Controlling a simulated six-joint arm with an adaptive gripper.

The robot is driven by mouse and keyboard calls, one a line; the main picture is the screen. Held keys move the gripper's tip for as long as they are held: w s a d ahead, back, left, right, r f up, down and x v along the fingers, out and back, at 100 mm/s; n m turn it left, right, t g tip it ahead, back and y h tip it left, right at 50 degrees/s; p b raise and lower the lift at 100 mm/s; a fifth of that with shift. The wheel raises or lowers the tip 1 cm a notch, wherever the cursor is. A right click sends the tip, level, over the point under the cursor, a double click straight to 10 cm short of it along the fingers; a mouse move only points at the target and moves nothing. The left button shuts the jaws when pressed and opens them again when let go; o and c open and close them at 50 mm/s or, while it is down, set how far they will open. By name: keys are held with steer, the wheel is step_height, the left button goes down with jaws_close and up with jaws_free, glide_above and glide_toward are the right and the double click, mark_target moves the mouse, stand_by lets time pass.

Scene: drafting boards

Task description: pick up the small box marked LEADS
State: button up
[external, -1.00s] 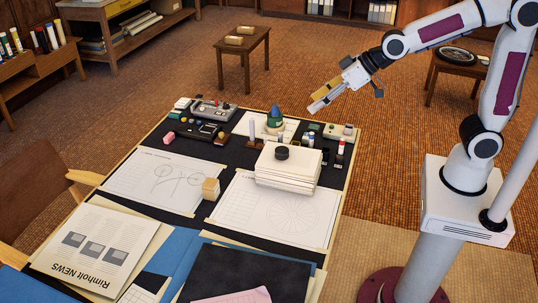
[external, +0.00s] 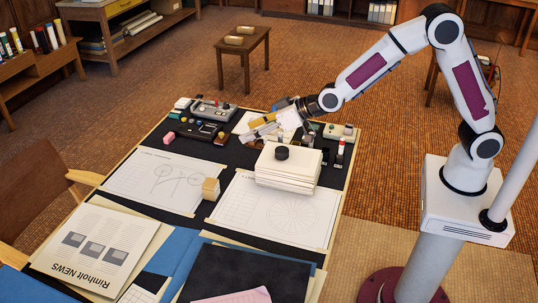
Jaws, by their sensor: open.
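My gripper (external: 250,133) is open and reaches in from the right, low over the back middle of the drafting table (external: 225,229). Its fingers point left and slightly down, and nothing shows between them. I cannot read the word LEADS on any box. Several small items stand near the back edge, among them a pale box (external: 338,131) at the right. A small tan block (external: 211,189) stands near the middle of the table.
A stack of white paper or books (external: 287,167) with a dark round piece (external: 282,153) on top stands just in front of my gripper. A grey device (external: 213,110) lies at the back left. Drawing sheets (external: 160,180) cover the middle; a newspaper (external: 97,249) lies front left.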

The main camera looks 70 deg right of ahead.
steer(key=w+a+f+t, duration=0.1)
steer(key=w+a+f, duration=0.3)
steer(key=f, duration=0.5)
steer(key=t+h, duration=0.2)
glide_toward(213, 183)
steer(key=x, duration=0.3)
steer(key=shift+w+d+r, duration=0.1)
steer(key=shift+w+r, duration=0.15)
steer(key=shift+x, duration=1.3)
steer(key=shift+w+f, duration=0.1)
steer(key=shift+f+x, duration=0.25)
steer(key=shift+x, duration=2.15)
